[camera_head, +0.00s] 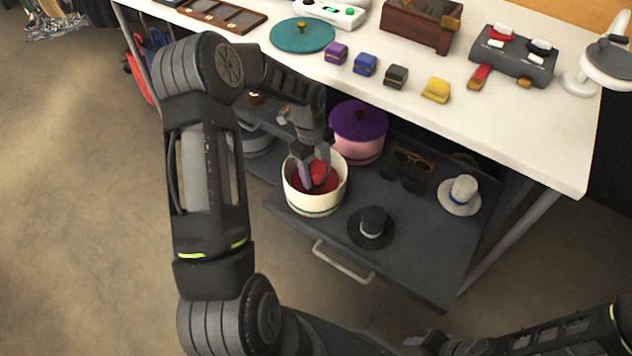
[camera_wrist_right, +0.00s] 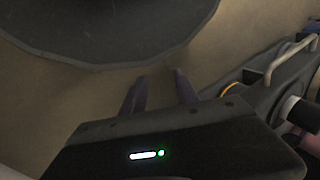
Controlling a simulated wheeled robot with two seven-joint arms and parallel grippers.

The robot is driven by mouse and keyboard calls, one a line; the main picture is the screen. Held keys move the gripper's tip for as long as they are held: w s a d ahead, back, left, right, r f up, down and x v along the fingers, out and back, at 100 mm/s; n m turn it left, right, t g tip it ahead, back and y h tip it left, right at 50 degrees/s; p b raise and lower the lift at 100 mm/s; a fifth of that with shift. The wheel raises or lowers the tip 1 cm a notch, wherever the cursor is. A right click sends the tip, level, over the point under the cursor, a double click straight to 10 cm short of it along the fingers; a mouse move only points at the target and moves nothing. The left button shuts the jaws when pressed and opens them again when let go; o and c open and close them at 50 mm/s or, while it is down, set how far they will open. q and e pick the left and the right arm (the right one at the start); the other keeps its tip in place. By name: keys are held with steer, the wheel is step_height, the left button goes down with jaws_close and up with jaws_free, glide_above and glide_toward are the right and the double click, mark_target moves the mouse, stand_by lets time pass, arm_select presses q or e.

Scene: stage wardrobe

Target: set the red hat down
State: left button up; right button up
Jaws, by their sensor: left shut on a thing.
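The red hat (camera_head: 320,173) is inside a round white box (camera_head: 318,205) with an open top. My left gripper (camera_head: 314,165) reaches down into the box from above, shut on the hat's crown. The red brim shows around the fingers, low within the box walls. I cannot tell whether the brim touches the bottom. My right gripper (camera_wrist_right: 160,82) has its fingers apart with nothing visible between them. In the head view it is only partly seen at the bottom right, away from the hat.
The dark pull-out shelf (camera_head: 418,257) also holds a black hat (camera_head: 373,226), a light grey hat (camera_head: 461,194), sunglasses and a pink box with a purple lid (camera_head: 359,120). The white tabletop (camera_head: 470,125) overhangs behind, with a teal lid (camera_head: 303,35) and small coloured boxes.

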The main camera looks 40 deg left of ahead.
mark_target(313, 162)
arm_select(q)
steer(key=shift+f+b, duration=0.45)
steer(key=shift+f, duration=1.8)
steer(key=shift+f, duration=0.15)
steer(key=o, duration=1.4)
steer(key=shift+c, duration=0.2)
steer(key=shift+r, duration=0.3)
steer(key=r, duration=0.4)
steer(key=a+r+p, duration=0.1)
steer(key=r, duration=0.2)
steer(key=r+p, duration=0.1)
steer(key=r, duration=0.3)
steer(key=shift+w+a+r, duration=0.1)
steer(key=shift+a+r, duration=0.1)
steer(key=shift+r, duration=0.15)
